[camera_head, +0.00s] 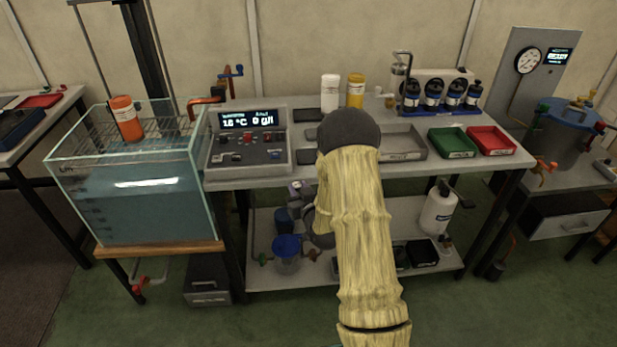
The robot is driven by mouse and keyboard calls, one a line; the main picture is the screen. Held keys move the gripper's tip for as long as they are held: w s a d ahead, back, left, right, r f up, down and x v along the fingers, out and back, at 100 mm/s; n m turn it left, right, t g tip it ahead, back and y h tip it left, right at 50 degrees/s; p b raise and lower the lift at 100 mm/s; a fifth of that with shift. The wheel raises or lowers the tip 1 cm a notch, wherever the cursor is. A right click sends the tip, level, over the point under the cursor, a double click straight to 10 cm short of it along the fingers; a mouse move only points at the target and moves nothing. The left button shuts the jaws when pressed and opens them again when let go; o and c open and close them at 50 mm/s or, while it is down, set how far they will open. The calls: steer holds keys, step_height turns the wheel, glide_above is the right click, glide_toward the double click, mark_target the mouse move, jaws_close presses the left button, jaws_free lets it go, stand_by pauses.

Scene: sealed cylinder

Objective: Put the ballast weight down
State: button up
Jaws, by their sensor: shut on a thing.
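My own arm, in a pale yellow sleeve with a dark rounded joint, rises through the middle of the view. Grey parts beside its left edge, in front of the lower shelf, look like my wrist. My gripper's fingers are hidden or cannot be made out there. I cannot make out a ballast weight for certain. A dark blue thing (284,220) shows just left of the grey parts, and I cannot tell whether it is held or standing on the shelf.
The workbench (240,180) holds a control box (248,142), a grey tray (402,145), a green tray (452,143) and a red tray (491,140). A glass water tank (130,200) with an orange cylinder (126,119) stands left. A blue vessel (570,130) stands right. A white bottle (438,210) is on the lower shelf.

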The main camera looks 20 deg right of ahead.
steer(key=s+a+f, duration=0.3)
steer(key=a+f, duration=0.2)
steer(key=f, duration=0.2)
steer(key=s+a+f, duration=0.3)
steer(key=a+f, duration=0.2)
steer(key=f, duration=0.2)
steer(key=shift+s+f+y, duration=0.15)
steer(key=shift+f+y, duration=0.15)
steer(key=shift+f, duration=0.1)
